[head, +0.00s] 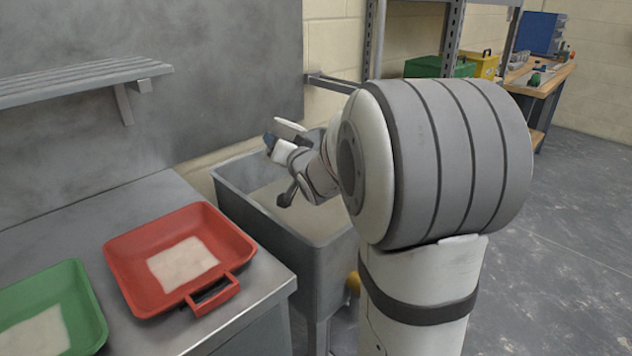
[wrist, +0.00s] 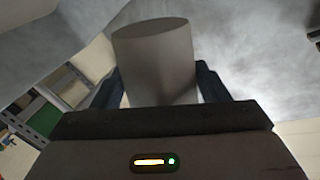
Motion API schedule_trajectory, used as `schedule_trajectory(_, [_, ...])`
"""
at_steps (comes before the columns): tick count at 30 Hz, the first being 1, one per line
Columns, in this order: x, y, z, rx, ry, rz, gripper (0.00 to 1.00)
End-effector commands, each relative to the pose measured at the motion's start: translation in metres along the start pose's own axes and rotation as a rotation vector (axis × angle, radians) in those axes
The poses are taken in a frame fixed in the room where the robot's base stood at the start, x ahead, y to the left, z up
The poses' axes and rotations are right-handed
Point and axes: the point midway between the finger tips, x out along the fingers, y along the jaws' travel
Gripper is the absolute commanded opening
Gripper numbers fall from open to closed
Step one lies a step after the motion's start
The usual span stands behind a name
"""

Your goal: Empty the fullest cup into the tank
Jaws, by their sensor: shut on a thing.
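In the wrist view a plain pale grey cup (wrist: 155,65) stands between the two dark fingers of my gripper (wrist: 158,88), which is shut on it. A smooth grey ellipse shows at its far end; I cannot tell if that is its mouth or its base, nor what is inside. In the head view my gripper (head: 278,143) is above the back left part of the grey tank (head: 322,268), and the cup is small and hard to make out there. The tank is an open rectangular tub with pale material inside. My arm hides its right side. No other cup shows.
A red tray (head: 125,262) with a handle and a green tray (head: 90,305) lie on the metal bench (head: 235,315) left of the tank, each with a pale patch inside. A slatted shelf (head: 80,80) juts from the wall above the bench. Shelving (head: 450,40) stands behind.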

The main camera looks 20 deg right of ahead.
Motion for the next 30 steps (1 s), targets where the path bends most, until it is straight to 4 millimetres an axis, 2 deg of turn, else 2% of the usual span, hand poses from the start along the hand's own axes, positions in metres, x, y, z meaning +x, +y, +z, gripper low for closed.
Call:
schedule_trajectory(1, [0.0, 0.001, 0.006, -0.025, 0.005, -0.002, 0.42])
schedule_trajectory(9, [-0.002, -0.01, 0.008, -0.164, 0.035, -0.004, 0.42])
schedule_trajectory(21, [-0.005, -0.025, 0.008, -0.361, 0.077, -0.007, 0.42])
schedule_trajectory(30, [-0.007, -0.031, 0.005, -0.44, 0.092, -0.008, 0.42])
